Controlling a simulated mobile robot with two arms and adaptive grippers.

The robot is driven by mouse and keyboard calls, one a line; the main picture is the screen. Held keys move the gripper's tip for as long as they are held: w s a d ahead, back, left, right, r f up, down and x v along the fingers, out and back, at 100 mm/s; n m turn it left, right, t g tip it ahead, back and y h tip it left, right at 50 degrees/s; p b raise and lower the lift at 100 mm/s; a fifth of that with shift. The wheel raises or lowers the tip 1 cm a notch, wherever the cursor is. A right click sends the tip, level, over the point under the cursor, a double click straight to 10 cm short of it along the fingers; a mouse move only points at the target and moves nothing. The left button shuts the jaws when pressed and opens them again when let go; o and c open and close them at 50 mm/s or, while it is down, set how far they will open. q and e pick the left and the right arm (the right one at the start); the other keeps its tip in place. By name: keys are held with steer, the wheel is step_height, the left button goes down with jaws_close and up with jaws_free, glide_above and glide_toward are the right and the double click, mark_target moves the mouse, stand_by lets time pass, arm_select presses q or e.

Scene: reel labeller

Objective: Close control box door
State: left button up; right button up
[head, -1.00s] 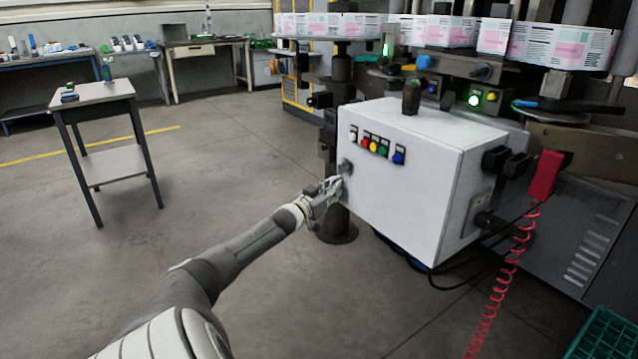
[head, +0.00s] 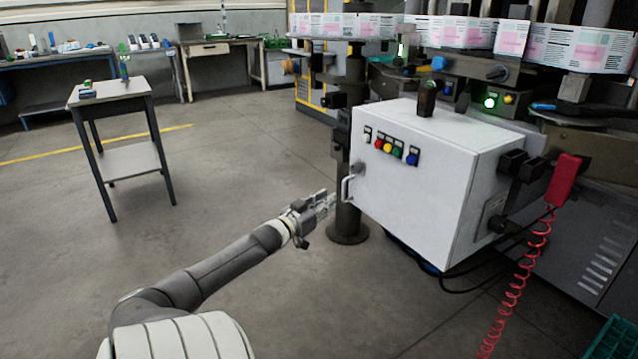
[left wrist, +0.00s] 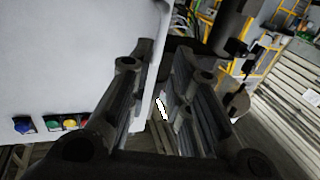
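The control box (head: 470,150) is a white cabinet on the labelling machine. The door looks flush with the box, with no gap visible. My right gripper is not in view.
A dark post (head: 349,215) stands behind the gripper. A red hand control (head: 565,180) hangs on a coiled cord right of the box. A small side table (head: 112,95) stands at the left. The floor between is clear.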

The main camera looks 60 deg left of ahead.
arm_select(q)
steer(key=shift+v, duration=1.15)
